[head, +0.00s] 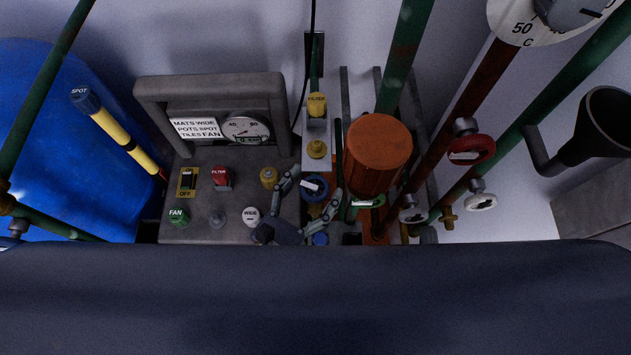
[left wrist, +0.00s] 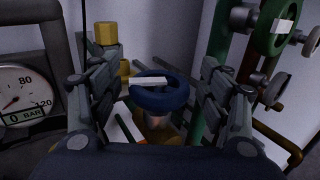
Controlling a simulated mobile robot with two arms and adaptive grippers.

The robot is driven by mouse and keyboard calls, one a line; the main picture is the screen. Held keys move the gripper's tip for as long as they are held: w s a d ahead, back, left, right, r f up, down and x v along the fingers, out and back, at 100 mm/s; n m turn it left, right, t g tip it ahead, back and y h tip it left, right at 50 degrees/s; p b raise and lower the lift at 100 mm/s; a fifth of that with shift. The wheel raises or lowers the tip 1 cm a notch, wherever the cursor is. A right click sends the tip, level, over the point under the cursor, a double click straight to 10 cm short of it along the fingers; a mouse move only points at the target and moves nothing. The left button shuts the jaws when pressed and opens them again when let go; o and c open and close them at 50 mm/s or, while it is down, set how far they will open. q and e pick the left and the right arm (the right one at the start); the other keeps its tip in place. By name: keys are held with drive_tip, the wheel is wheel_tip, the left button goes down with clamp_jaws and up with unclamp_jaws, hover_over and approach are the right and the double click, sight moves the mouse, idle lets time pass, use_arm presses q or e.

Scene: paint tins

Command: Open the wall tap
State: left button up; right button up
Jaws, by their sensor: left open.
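A blue handwheel with a white marker bar (head: 314,187) stands near the middle of the head view, just left of the orange cylinder. It also shows in the left wrist view (left wrist: 160,99), with a brass-coloured body below it. My left gripper (head: 310,194) is open, with one finger on each side of the blue wheel. In the left wrist view the fingers (left wrist: 158,95) stand apart, with visible gaps to the wheel's rim. No label on this wheel is readable, so I cannot tell whether it is the wall tap. My right gripper is not in view.
A green handwheel (head: 368,202), a red handwheel (head: 471,150) and white handwheels (head: 480,202) sit on pipes to the right. The orange cylinder (head: 375,150) stands close by. A grey panel with buttons (head: 200,205) and a gauge (head: 246,129) is left. A blue tank (head: 60,140) is far left.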

use_arm(q)
drive_tip(key=v, duration=1.1)
drive_tip(key=shift+f, duration=0.1)
